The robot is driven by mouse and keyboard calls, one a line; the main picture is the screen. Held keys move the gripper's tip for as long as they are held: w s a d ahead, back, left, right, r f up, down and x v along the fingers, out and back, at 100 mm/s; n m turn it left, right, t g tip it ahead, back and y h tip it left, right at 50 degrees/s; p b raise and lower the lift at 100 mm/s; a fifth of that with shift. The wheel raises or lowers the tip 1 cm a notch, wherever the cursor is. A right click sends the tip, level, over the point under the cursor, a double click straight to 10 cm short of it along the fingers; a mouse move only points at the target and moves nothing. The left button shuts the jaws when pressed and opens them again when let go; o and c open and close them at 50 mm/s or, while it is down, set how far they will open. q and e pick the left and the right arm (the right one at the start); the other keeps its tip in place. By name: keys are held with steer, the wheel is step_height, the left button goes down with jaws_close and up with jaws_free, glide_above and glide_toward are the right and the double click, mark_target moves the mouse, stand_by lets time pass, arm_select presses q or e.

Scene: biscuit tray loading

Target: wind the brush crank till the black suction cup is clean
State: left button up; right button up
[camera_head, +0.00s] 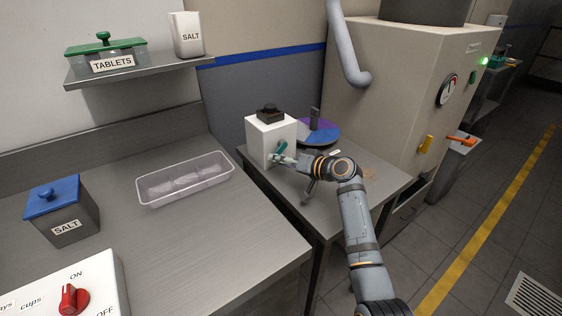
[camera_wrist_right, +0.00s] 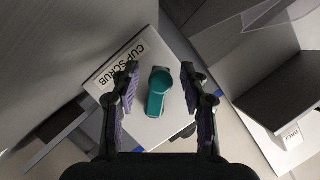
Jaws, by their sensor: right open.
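The cup scrub box (camera_head: 258,140) is a white box on the small table in the head view. Its "CUP SCRUB" label shows in the wrist view (camera_wrist_right: 122,64). A teal crank (camera_head: 282,147) sits on its face; in the wrist view the crank (camera_wrist_right: 157,92) lies between the fingers. My right gripper (camera_head: 278,159) is open around the crank, and in the wrist view its fingers (camera_wrist_right: 160,82) stand apart on either side with gaps. A black block-like piece (camera_head: 270,114) sits on top of the box; I cannot tell whether it is the suction cup. My left gripper is out of view.
A purple and blue disc (camera_head: 318,130) with a dark post stands behind my right wrist. A clear tray (camera_head: 185,178) lies on the left counter (camera_head: 190,240), near a blue-lidded salt tin (camera_head: 62,210). A beige machine (camera_head: 395,85) stands at the right.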

steer(key=shift+w+a, duration=0.1)
steer(key=shift+a, duration=0.05)
jaws_close()
steer(key=shift+r+m, duration=0.1)
steer(key=shift+m, duration=0.3)
stand_by(0.6)
steer(key=shift+a+r+m+y+p, duration=0.25)
steer(key=shift+r+m+y+p, duration=0.2)
steer(key=shift+m+y, duration=0.35)
steer(key=shift+s+a+r+m+y, duration=0.15)
steer(key=shift+r+m+y, duration=0.2)
steer(key=shift+m, duration=0.4)
steer(key=shift+s+r+m+y, duration=0.1)
steer(key=shift+r+m+y, duration=0.25)
steer(key=shift+m, duration=0.4)
steer(key=shift+r, duration=0.1)
jaws_free()
